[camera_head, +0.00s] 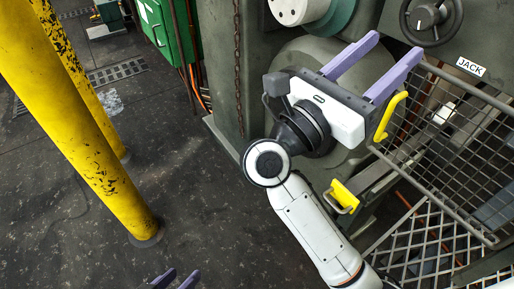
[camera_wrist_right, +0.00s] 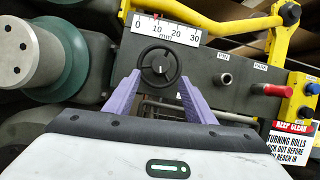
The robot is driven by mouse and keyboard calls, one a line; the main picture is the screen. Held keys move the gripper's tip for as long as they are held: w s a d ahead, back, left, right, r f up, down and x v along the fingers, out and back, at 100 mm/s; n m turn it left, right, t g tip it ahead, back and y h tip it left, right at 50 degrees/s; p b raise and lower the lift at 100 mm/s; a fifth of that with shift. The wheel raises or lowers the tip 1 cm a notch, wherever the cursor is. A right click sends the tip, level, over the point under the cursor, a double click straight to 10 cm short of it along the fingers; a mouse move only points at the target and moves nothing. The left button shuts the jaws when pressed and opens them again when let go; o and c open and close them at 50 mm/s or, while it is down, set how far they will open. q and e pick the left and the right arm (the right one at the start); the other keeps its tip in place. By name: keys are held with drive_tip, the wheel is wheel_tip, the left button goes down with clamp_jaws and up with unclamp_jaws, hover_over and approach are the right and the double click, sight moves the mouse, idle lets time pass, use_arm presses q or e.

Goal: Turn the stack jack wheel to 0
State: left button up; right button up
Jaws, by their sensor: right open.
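The jack wheel (camera_head: 446,12) is a black round handwheel on the grey machine panel, with a white JACK label (camera_head: 470,67) below it. In the right wrist view the wheel (camera_wrist_right: 160,50) sits beyond and between my right fingertips, apart from them as far as I can tell. A white scale (camera_wrist_right: 180,31) from 0 to 30 mm is above it, with a small red pointer (camera_wrist_right: 154,15) near 10. My right gripper (camera_head: 396,48) is open and empty, its purple fingers pointing at the panel just left of the wheel in the head view. My left gripper (camera_head: 177,279) shows only purple fingertips, apart, at the bottom edge.
A yellow handle (camera_head: 390,116) and wire mesh guard (camera_head: 465,130) lie below the wheel. Rollers (camera_wrist_right: 31,50) are to the left in the wrist view. A red-handled lever (camera_wrist_right: 272,89) and yellow control box (camera_wrist_right: 301,96) are to the right. Yellow posts (camera_head: 95,140) stand at left.

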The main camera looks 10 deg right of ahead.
drive_tip(key=a+r+n+t+p, duration=0.5)
drive_tip(key=a+r+n+t, duration=0.4)
drive_tip(key=n+t, duration=0.3)
drive_tip(key=w+a+n+t+y+p, duration=0.2)
drive_tip(key=a+n+t+y+p, duration=0.15)
drive_tip(key=n+y, duration=0.9)
drive_tip(key=w+a+n+t+y+p, duration=0.25)
drive_tip(key=a+n+y, duration=0.25)
drive_tip(key=n+y, duration=0.7)
use_arm(q)
wheel_tip(320, 180, up, 18)
drive_tip(key=p, duration=0.8)
drive_tip(key=shift+s+a+r, duration=0.15)
drive_tip(key=shift+s, duration=0.25)
use_arm(e)
wheel_tip(320, 180, down, 25)
drive_tip(key=s+n+g+y, duration=0.1)
drive_tip(key=s+n+g, duration=0.1)
drive_tip(key=n+g, duration=1)
drive_tip(key=shift+s+a+n+y, duration=0.3)
drive_tip(key=shift+s+n+y, duration=0.05)
drive_tip(key=shift+n, duration=0.9)
